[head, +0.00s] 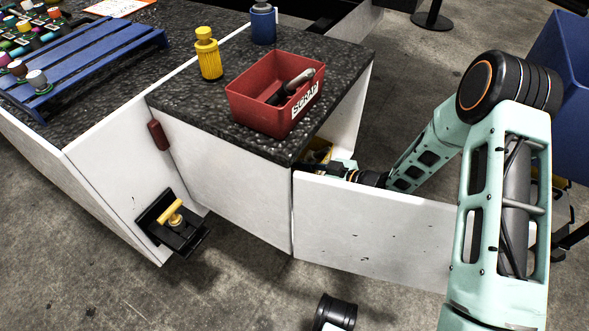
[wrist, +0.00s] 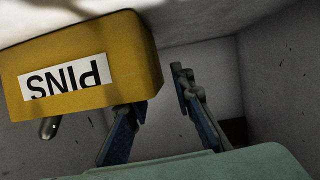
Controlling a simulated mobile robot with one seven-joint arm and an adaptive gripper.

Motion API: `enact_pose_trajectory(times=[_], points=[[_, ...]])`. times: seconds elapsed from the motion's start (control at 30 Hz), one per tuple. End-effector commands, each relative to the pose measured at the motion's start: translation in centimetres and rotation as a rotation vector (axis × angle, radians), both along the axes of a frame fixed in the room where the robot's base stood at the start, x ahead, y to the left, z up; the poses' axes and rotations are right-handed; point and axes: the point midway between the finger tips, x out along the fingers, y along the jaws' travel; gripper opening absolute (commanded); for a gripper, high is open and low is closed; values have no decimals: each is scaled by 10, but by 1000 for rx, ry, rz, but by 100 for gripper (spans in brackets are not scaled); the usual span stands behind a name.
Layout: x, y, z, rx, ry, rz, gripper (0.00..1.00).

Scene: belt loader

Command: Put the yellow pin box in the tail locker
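The yellow pin box (wrist: 80,65) fills the upper left of the wrist view, its white PINS label upside down in the picture. A small yellow patch (head: 319,151) shows inside the locker opening in the head view, mostly hidden. My gripper (wrist: 158,90) is open in the wrist view, with its fingers apart and wall visible between them. The box is beside the left finger, not between the fingers; contact is unclear. In the head view my gripper (head: 338,169) reaches into the locker (head: 344,120) at the counter's end, behind its open white door (head: 370,225).
A red SCRAP bin (head: 262,107) holding a dark tool stands on the counter above the opening. A yellow bottle (head: 208,55) and a blue container (head: 263,24) stand behind it. The open door and locker walls (wrist: 275,75) are close to my arm. A black spool (head: 335,313) is on the floor.

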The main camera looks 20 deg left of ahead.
Motion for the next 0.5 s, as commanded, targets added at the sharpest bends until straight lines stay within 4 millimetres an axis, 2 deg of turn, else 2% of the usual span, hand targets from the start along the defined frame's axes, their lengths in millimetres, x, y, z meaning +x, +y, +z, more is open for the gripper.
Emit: enact_pose_trajectory(times=[0.17,0.5], points=[[0,-6,6,-1,0,-2,22],[-7,-71,33,-1,1,-4,22]])
